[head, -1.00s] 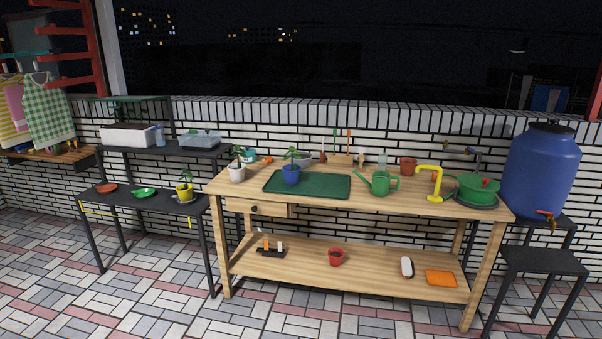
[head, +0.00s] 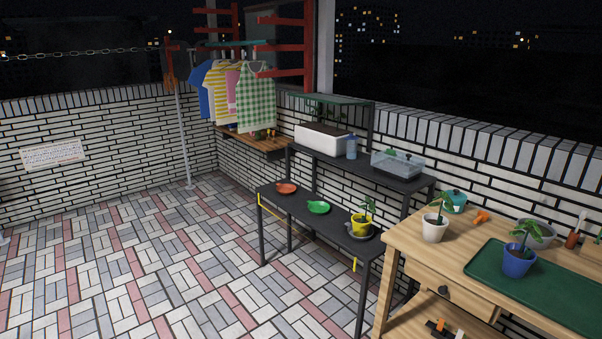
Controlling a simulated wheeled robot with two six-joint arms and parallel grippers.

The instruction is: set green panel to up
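A thin dark green panel (head: 328,98) sits at the top of the black metal rack, above the rack's upper shelf, on the posts by the wall. It looks roughly level, seen nearly edge-on, and its exact tilt is hard to tell. Neither of my grippers shows in the head view.
The black rack (head: 312,222) holds a white box (head: 322,141), a blue bottle (head: 352,147), a clear bin (head: 397,164) and small dishes. A wooden bench (head: 455,278) with a green mat (head: 560,290) stands at right. Tiled floor (head: 150,260) is open at left.

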